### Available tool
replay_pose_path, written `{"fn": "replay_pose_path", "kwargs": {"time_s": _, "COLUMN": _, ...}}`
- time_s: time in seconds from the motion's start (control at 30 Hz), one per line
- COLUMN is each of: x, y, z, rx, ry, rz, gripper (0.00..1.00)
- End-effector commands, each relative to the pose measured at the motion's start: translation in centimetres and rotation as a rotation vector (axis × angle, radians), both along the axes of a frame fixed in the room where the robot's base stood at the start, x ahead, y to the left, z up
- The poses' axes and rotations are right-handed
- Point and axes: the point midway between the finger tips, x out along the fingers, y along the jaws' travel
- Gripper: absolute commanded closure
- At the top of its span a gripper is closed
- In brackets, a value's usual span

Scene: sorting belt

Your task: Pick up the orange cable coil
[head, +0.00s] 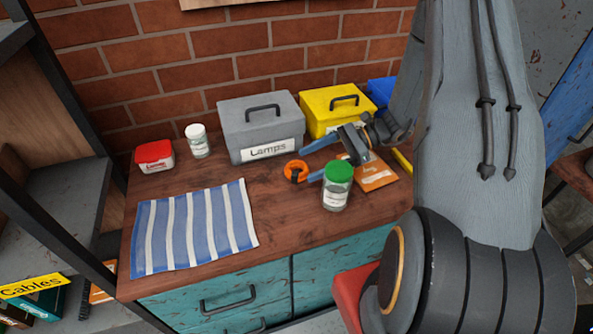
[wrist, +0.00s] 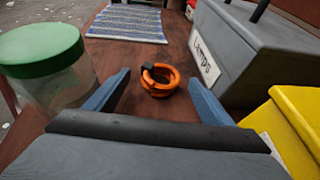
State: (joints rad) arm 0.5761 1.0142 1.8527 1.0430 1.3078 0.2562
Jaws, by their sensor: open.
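The orange cable coil (head: 295,171) lies on the brown wooden top, in front of the grey box. In the wrist view the coil (wrist: 160,80) is a ring of orange cable with a black band at its upper left. My gripper (head: 308,162) is open, with two blue fingers pointing at the coil. In the wrist view the fingers (wrist: 158,85) stand apart to the left and right of the coil, which appears centred just beyond their tips. Nothing is between the fingers, and the coil is not held.
A green-lidded jar (head: 337,187) stands close beside my gripper. The grey "Lamps" box (head: 262,125) and yellow box (head: 335,110) stand behind. An orange packet (head: 375,176) lies to the right. A striped cloth (head: 193,228), white jar (head: 198,141) and red-lidded container (head: 154,156) are to the left.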

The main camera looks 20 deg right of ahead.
Motion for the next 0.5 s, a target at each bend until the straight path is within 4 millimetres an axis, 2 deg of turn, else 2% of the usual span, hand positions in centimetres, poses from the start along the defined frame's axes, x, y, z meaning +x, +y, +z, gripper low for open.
{"fn": "replay_pose_path", "kwargs": {"time_s": 0.33, "x": 0.7, "y": 4.0, "z": -1.7, "rx": 0.001, "ry": 0.001, "rz": 0.003, "gripper": 0.25}}
{"fn": "replay_pose_path", "kwargs": {"time_s": 0.5, "x": 0.9, "y": 4.9, "z": -2.2, "rx": -0.001, "ry": 0.000, "rz": 0.000, "gripper": 0.25}}
